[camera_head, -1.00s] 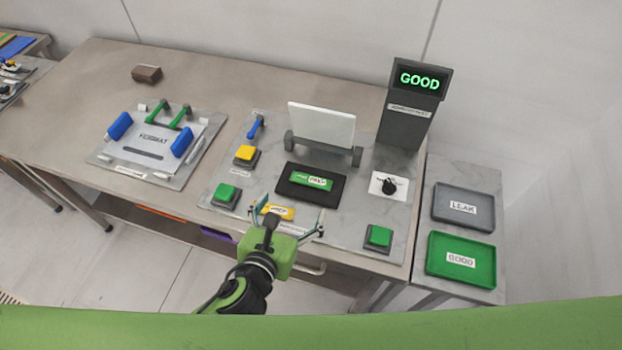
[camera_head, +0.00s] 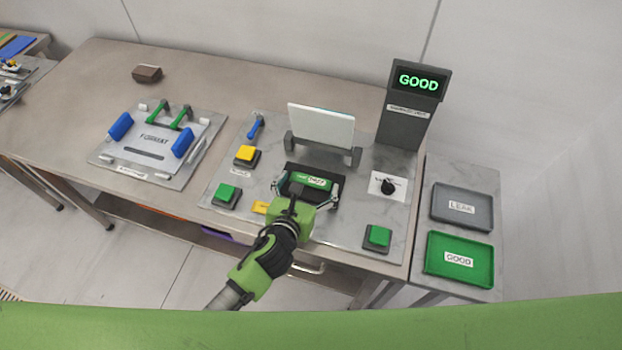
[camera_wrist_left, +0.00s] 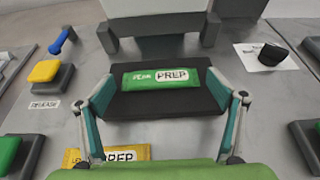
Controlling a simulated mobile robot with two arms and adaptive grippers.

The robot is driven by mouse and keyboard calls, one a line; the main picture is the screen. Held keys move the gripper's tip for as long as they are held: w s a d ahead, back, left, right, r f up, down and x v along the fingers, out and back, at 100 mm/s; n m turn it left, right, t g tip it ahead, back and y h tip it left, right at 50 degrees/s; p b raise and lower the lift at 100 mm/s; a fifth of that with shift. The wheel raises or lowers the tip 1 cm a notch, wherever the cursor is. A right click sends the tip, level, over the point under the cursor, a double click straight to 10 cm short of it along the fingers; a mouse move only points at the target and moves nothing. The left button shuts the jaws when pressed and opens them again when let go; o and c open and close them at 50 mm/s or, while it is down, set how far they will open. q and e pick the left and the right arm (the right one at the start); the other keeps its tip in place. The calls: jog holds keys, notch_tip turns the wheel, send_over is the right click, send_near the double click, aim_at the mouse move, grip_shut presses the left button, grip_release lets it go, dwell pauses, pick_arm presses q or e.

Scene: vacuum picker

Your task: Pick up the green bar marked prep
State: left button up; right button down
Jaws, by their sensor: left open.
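The green bar marked PREP (camera_head: 310,181) lies on a black pad (camera_head: 321,198) in front of the white upright panel. In the left wrist view the green bar (camera_wrist_left: 163,78) lies flat on the black pad (camera_wrist_left: 135,107), its label facing up. My left gripper (camera_head: 308,191) is open, with its fingers to either side of the pad; the left wrist view shows the fingers (camera_wrist_left: 164,100) spread wide, nothing between them held. A yellow bar (camera_wrist_left: 125,154), also marked PREP, lies nearer, partly hidden by my gripper. My right gripper is out of view.
A white panel (camera_head: 320,128) stands in a dark holder behind the pad. Green buttons (camera_head: 227,195) (camera_head: 378,237) and a yellow button (camera_head: 246,155) flank it. A black knob (camera_head: 388,186) is to the right. LEAK (camera_head: 480,200) and GOOD (camera_head: 477,278) trays stand at the far right. The display (camera_head: 418,82) reads GOOD.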

pick_arm(q)
jog(key=shift+c, duration=0.3)
jog(key=c, duration=1.1)
jog(key=shift+o, duration=0.2)
